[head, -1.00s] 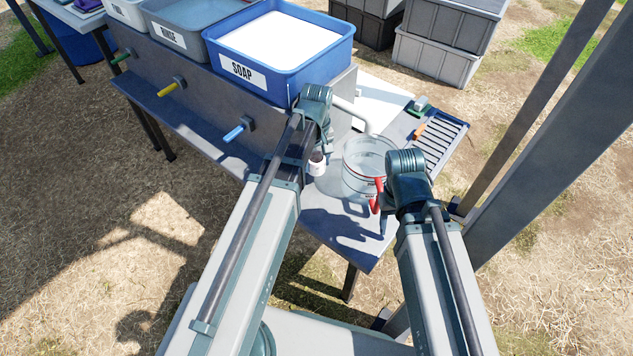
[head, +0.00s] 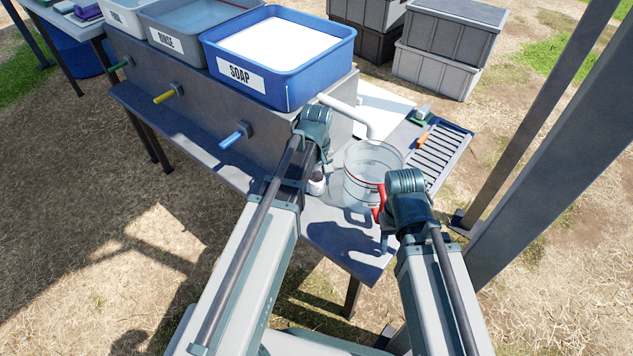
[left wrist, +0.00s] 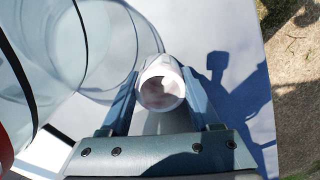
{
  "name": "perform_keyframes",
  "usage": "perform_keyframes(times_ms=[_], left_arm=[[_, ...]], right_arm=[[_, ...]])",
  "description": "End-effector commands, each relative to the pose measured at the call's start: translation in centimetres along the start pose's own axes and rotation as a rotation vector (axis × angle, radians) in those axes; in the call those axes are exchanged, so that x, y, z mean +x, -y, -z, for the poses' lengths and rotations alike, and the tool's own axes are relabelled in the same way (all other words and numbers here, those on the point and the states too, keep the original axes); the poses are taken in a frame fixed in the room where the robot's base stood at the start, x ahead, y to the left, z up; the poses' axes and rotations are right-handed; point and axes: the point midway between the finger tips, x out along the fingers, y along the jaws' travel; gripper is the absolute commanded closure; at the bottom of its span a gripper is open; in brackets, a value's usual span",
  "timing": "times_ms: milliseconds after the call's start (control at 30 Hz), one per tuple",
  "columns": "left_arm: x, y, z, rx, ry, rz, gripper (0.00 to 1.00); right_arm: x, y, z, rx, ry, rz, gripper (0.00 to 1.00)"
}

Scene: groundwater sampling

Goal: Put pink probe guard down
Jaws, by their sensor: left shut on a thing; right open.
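The probe guard (left wrist: 162,88) looks like a short, pale pinkish-white tube in the left wrist view, with its open end facing the camera. My left gripper (left wrist: 160,104) is shut on it, one finger on each side. In the head view the guard (head: 317,186) shows as a small pale piece beside my left wrist, low over the grey tabletop (head: 335,238). I cannot tell whether it touches the table. My right gripper (head: 384,228) is open, by the near right side of the clear bucket; its fingers are partly hidden by its wrist.
The clear bucket (head: 366,165) stands right of the guard, with a red piece (head: 378,205) at its near side. A slotted rack (head: 436,158) lies beyond. The blue SOAP basin (head: 330,62) and a white pipe (head: 352,112) are behind. The table's front corner is bare.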

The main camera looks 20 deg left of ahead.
Motion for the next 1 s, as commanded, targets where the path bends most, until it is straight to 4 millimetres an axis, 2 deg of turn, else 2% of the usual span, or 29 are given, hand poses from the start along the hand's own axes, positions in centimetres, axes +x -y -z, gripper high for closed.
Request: perform_keyframes(times_ms=[100,133,267,300,667,867,1000], left_arm=[[0.5,0.0,0.0,0.0,0.0,0.0,0.9],[0.4,0.0,0.0,0.0,0.0,0.0,0.33],[0.3,0.0,0.0,0.0,0.0,0.0,0.1],[0.3,0.0,0.0,0.0,0.0,0.0,0.07],[0.1,0.0,0.0,0.0,0.0,0.0,0.07],[-1.2,0.0,0.0,0.0,0.0,0.0,0.07],[-2.8,0.0,0.0,0.0,0.0,0.0,0.07]], right_arm=[[0.5,0.0,0.0,0.0,0.0,-0.001,0.5],[0.4,0.0,0.0,0.0,0.0,-0.001,0.5],[0.3,0.0,0.0,0.0,0.0,-0.001,0.5],[0.3,0.0,0.0,0.0,0.0,-0.001,0.5],[0.1,0.0,0.0,0.0,0.0,0.0,0.5],[-1.2,-0.1,-0.1,0.001,0.0,0.001,0.5],[-2.8,-0.2,-0.2,0.001,0.0,0.003,0.5]])
